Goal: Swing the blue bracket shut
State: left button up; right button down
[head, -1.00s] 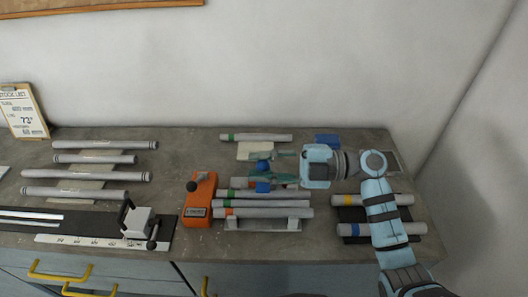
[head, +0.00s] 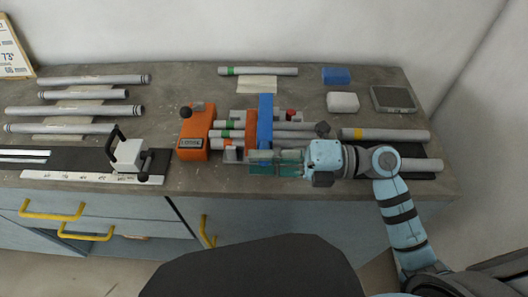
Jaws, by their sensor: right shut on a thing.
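The blue bracket (head: 265,118) lies as a bar across the grey tubes in the jig, running from back to front. My right gripper (head: 275,162) is at the bracket's near end, in front of the tubes, with its teal fingers pointing left. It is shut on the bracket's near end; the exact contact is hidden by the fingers. My left gripper is not in view.
An orange block (head: 194,140) with a black knob stands left of the jig. A white clamp (head: 128,157) sits farther left. Loose tubes (head: 95,80) lie at left, and a yellow-banded tube (head: 390,135) lies at right.

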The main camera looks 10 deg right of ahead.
jog(key=shift+f, duration=0.2)
jog(key=c, duration=1.5)
grip_release()
jog(key=shift+o, duration=0.8)
jog(key=shift+w+d, duration=0.1)
jog(key=v, duration=1.2)
